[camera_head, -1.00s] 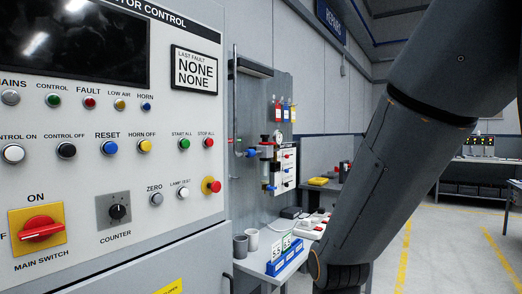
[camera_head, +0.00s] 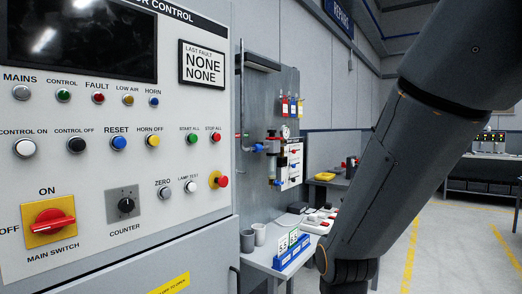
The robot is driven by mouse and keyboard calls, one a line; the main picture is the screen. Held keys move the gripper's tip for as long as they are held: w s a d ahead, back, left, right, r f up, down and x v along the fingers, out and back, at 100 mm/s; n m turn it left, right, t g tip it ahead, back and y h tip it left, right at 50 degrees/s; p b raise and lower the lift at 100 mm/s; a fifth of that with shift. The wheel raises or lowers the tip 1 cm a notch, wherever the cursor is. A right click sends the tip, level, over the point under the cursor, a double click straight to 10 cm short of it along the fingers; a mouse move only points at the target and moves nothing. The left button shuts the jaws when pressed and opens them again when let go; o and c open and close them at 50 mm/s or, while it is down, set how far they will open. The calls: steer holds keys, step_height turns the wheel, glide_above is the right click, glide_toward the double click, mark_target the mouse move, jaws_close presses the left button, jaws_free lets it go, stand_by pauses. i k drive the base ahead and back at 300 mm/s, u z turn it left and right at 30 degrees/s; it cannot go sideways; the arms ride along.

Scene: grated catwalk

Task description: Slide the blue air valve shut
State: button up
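An air unit (camera_head: 272,146) with a pipe, a round gauge (camera_head: 285,131) and a red part is mounted on a grey board beyond the control cabinet. A small blue part (camera_head: 257,148) sticks out on its left side and looks like the blue air valve. It is too small here to tell its slide position. Another blue part (camera_head: 276,182) shows lower on the unit. My arm crosses the right side of the picture and runs down to the bottom edge. My gripper is not in view, and nothing of mine visibly touches the air unit.
The control cabinet (camera_head: 130,200) with buttons and a red main switch (camera_head: 50,218) fills the left. Past it, a bench (camera_head: 262,257) holds grey and white cups, a blue card holder (camera_head: 291,252) and switch boxes. Open floor (camera_head: 450,250) with yellow lines lies at right.

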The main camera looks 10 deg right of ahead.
mark_target(259, 147)
steer(key=k, duration=0.6)
steer(key=u, duration=0.9)
steer(key=i, duration=0.95)
steer(key=z, duration=0.45)
steer(key=i, duration=0.65)
steer(key=z, duration=0.7)
